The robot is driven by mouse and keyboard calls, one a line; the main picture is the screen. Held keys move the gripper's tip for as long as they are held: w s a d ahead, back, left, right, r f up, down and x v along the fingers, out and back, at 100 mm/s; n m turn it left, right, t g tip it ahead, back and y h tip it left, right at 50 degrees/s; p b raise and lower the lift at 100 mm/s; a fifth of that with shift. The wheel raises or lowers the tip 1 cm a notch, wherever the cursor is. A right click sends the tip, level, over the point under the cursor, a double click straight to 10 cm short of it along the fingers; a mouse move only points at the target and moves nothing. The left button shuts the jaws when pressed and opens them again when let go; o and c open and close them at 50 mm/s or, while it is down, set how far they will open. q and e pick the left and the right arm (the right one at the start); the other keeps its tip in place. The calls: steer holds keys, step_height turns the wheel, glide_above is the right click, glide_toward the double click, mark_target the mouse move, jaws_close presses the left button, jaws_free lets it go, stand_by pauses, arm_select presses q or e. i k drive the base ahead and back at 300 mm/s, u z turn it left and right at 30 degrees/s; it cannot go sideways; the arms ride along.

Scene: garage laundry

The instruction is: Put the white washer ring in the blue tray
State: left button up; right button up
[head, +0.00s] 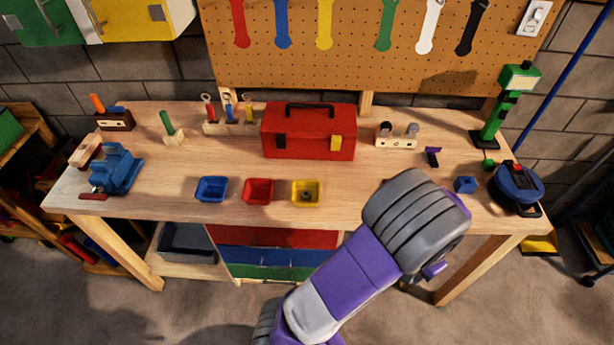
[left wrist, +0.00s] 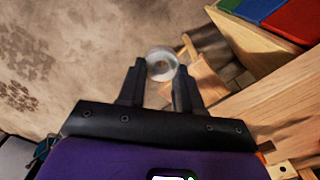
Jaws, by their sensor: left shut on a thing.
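The white washer ring (left wrist: 162,52) shows in the left wrist view between the tips of my left gripper (left wrist: 160,70). The gripper is shut on the ring and holds it clear of the floor, beside the bench. The blue tray (head: 211,189) sits near the bench's front edge in the head view, left of the red and yellow trays, and looks empty. In the head view one arm of mine rises in front of the bench's right half, and its gripper and the ring are hidden. My right gripper is not in view.
The red tray (head: 258,191) and yellow tray (head: 305,193) stand beside the blue one. A red toolbox (head: 308,132) is behind them, a blue vise (head: 117,170) at the left. The bench top (head: 225,168) is clear around the blue tray's back.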

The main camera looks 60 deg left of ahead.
mark_target(214, 193)
steer(key=z, duration=1.15)
steer(key=k, duration=2.4)
steer(key=u, duration=1.35)
steer(key=i, duration=1)
